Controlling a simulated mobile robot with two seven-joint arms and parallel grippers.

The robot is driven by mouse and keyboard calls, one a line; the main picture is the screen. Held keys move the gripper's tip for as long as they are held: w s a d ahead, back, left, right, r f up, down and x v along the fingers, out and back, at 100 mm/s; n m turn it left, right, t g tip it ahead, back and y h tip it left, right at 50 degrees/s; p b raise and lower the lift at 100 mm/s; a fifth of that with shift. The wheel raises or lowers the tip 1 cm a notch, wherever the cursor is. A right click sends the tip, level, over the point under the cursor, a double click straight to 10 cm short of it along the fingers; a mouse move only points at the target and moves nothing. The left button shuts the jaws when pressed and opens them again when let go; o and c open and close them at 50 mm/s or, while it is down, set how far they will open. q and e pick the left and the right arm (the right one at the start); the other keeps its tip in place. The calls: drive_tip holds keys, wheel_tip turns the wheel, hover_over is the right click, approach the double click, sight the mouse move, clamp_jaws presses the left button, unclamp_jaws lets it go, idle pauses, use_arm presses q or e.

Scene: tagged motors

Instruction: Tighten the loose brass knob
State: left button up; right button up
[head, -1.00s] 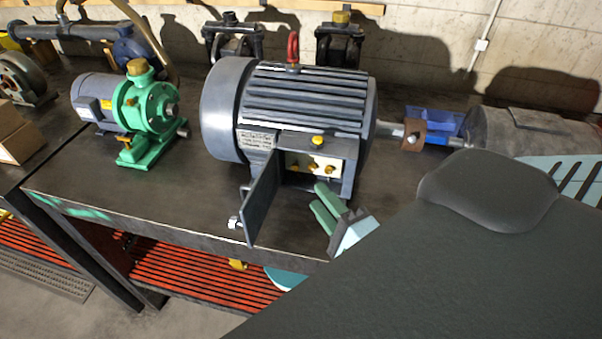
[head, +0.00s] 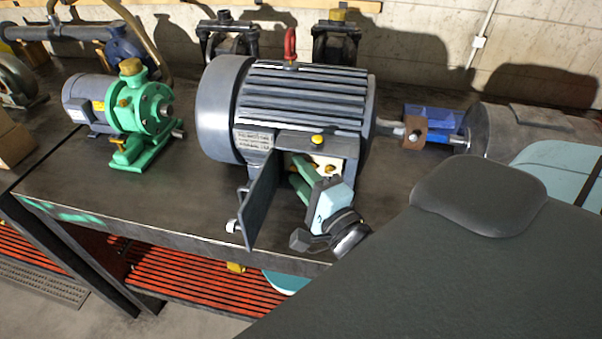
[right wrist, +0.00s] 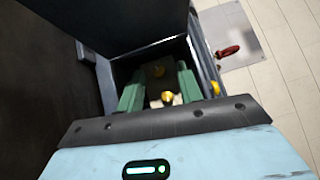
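The big grey motor (head: 215,115) stands on the bench with its terminal box open at the front. Its dark cover (head: 262,200) is swung out to the left. Inside the box, brass knobs show on a pale plate, one at the right (head: 330,170). My right gripper (head: 301,172) reaches into the box from the front, hiding part of the plate. Contact cannot be told. My left gripper is out of view.
A yellow knob (head: 317,139) sits on the box's upper edge. A green pump (head: 150,108) stands left of the motor. A shaft coupling (head: 414,132) and a blue part lie right. The open cover stands close beside the gripper.

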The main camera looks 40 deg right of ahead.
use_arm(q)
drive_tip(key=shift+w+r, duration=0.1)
use_arm(e)
drive_tip(key=shift+w, duration=0.3)
clamp_jaws()
drive_tip(key=f+m+t+h+b, duration=0.1)
drive_tip(key=m+b, duration=0.1)
drive_tip(key=b, duration=0.2)
drive_tip(key=shift+f+t, duration=0.15)
drive_tip(key=shift+t, duration=0.15)
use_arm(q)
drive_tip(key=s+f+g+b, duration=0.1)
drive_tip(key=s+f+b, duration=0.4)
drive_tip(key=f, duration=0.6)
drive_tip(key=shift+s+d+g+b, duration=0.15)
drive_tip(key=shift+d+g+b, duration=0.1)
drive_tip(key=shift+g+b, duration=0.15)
use_arm(e)
drive_tip(key=shift+w+a+m+t+h, duration=0.1)
drive_tip(key=shift+m+t+h, duration=0.55)
drive_tip(key=shift+m, duration=0.6)
drive_tip(key=shift+w+m+t+h, duration=0.1)
drive_tip(key=shift+m+t+h, duration=0.55)
drive_tip(key=shift+m, duration=0.6)
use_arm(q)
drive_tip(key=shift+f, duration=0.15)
use_arm(e)
drive_tip(key=shift+r, duration=0.2)
